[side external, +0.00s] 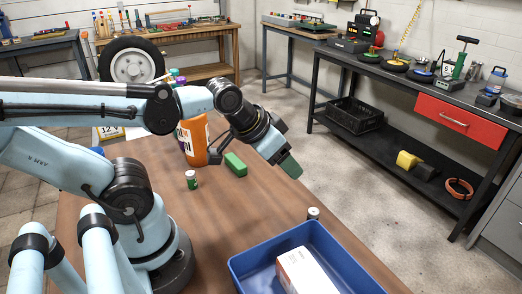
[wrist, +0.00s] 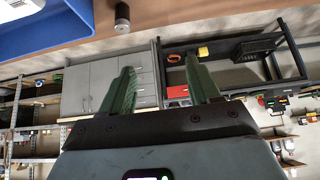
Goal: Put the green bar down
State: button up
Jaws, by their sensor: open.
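The bar does not show in the wrist view.
A blue tray (side external: 247,262) holding a white box (side external: 302,272) stands at the table's front. An orange bottle (side external: 194,146) and a small green-and-white cylinder (side external: 192,180) stand left of the bar. The middle table is clear.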

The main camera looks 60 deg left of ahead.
jog(key=n+g, duration=0.7)
jog(key=n, duration=1.2)
send_over(235, 160)
notch_tip(235, 160, down, 2)
jog(key=f, duration=0.6)
jog(key=shift+w+d+f, duration=0.1)
jog(key=shift+w, duration=0.15)
jog(key=shift+s+f, duration=0.2)
jog(key=shift+f, duration=2.5)
jog(key=shift+c, duration=0.4)
grip_shut()
